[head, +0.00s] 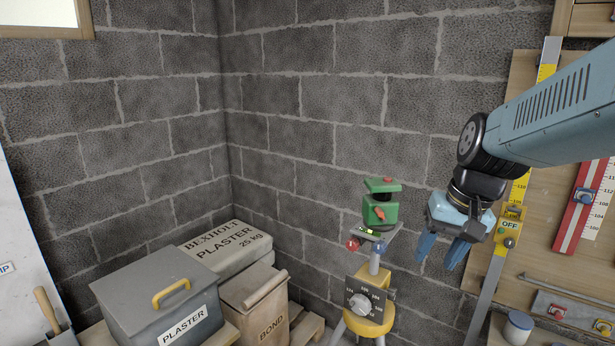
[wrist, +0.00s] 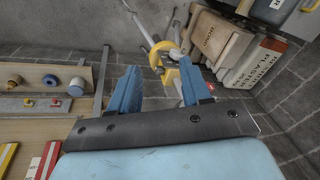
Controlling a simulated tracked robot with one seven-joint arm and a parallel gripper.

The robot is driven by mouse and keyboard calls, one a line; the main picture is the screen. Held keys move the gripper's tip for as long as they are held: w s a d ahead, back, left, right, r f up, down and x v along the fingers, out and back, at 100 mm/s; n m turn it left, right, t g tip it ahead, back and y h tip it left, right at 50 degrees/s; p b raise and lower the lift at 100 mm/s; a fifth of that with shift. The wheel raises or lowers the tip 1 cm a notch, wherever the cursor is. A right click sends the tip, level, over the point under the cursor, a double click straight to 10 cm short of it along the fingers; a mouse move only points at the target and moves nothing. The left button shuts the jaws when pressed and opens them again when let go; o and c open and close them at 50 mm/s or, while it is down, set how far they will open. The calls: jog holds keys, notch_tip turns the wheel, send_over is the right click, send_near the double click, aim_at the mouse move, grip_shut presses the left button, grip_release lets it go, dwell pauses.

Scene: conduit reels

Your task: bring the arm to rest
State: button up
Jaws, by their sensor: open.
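My gripper (head: 441,248) hangs from my blue arm at the right in the head view, pointing down, with its blue fingers apart and nothing between them. It also shows in the wrist view (wrist: 155,92), where the two blue fingers stand apart. It is in the air to the right of a green device (head: 380,207) on a stand with a yellow base (head: 372,318), and I see no contact. The stand's yellow part also shows beyond the fingers in the wrist view (wrist: 160,58).
A shelf below carries a white pot (head: 518,328). Block walls stand behind.

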jog(key=s+r+n+t+h, duration=0.2)
jog(key=s+r+t, duration=0.1)
jog(key=s+r, duration=0.1)
jog(key=shift+s+d+r+t, duration=0.25)
jog(key=shift+s+r+t, duration=0.05)
jog(key=shift+r, duration=0.55)
jog(key=shift+c, duration=0.5)
